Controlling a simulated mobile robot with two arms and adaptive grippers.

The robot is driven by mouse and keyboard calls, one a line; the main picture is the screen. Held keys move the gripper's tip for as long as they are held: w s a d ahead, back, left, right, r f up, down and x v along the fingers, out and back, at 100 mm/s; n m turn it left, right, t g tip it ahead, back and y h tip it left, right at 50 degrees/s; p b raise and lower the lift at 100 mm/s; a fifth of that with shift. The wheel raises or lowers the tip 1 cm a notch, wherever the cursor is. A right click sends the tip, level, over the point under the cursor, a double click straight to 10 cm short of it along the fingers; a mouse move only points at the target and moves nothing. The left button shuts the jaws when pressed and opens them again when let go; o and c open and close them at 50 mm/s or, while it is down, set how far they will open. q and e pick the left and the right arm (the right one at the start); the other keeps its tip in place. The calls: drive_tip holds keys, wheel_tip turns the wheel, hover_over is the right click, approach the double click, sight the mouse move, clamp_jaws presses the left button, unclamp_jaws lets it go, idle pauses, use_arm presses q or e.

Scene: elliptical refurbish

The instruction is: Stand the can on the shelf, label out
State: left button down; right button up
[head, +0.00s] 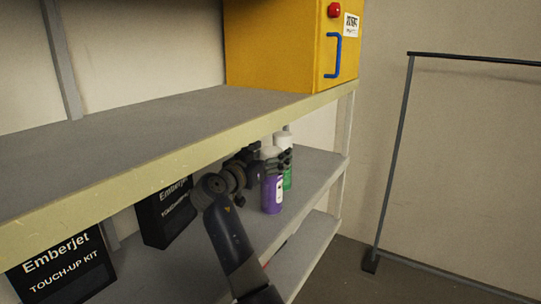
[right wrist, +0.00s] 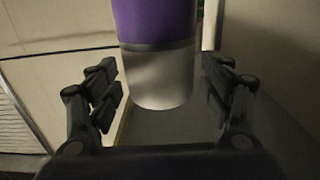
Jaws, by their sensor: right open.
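The purple can (head: 272,194) with a pale upper part stands upright on the middle shelf (head: 318,170), near its right end. A small white label (head: 279,190) shows on its right side in the head view. My right gripper (head: 284,161) is at the can's upper part, open, with fingers around it. In the right wrist view the can (right wrist: 160,75) is between the spread fingers (right wrist: 163,88), with visible gaps on both sides; no label shows there. My left gripper is not in view.
A green can (head: 288,178) stands close behind the purple one. Black Emberjet boxes (head: 62,270) are to the left. The upper shelf (head: 130,115) overhangs, with a yellow cabinet (head: 272,45) on it. A metal rack (head: 397,150) stands at right. The middle shelf's right end is clear.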

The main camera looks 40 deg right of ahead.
drive_tip(key=b+v, duration=0.4)
drive_tip(key=v, duration=0.8)
drive_tip(key=shift+f, duration=0.1)
